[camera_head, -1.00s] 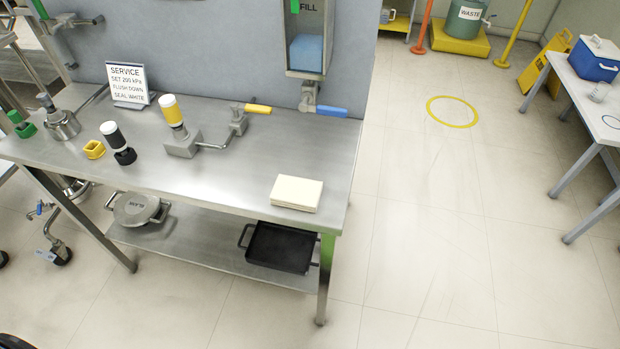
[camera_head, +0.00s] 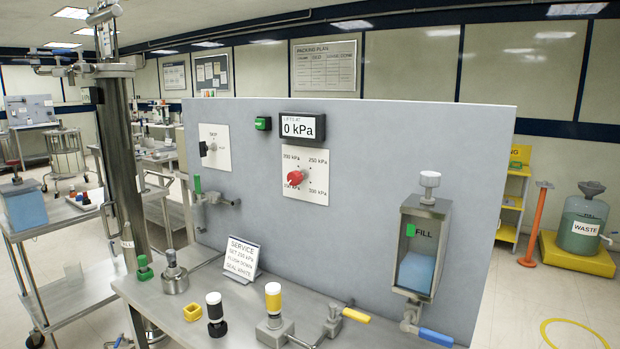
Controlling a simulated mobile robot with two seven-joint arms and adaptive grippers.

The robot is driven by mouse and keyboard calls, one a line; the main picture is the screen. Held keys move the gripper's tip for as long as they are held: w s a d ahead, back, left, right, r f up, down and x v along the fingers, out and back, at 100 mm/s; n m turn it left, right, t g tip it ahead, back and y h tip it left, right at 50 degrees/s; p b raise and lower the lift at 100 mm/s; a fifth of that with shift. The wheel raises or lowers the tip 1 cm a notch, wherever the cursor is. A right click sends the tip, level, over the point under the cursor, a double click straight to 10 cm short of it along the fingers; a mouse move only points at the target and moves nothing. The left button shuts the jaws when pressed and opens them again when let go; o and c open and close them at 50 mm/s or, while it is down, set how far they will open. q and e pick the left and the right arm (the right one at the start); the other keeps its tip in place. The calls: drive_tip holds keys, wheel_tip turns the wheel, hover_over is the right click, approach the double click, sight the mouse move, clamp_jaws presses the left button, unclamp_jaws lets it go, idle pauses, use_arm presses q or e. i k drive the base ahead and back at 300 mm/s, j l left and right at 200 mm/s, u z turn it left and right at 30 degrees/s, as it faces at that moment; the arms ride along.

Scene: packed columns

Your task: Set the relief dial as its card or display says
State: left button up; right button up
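The red relief dial (camera_head: 296,177) sits on a white plate (camera_head: 318,190) on the grey panel. Marks around it appear to read 150, 200, 250 and 300 kPa; the dial partly covers the left ones, and which mark it points to is too small to tell. The display (camera_head: 302,127) above it reads "LIFTS AT 0 kPa". The service card (camera_head: 242,257) stands on the bench below. Its lines read SET, FLUSH DOWN and SEAL WHITE; the set figure is small now but looks like 200 kPa in the earlier view. Neither gripper is in view.
A FILL box (camera_head: 420,245) hangs at the panel's right. A steel column (camera_head: 125,160) stands at left.

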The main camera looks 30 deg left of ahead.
sight(294, 177)
drive_tip(key=u, duration=1.35)
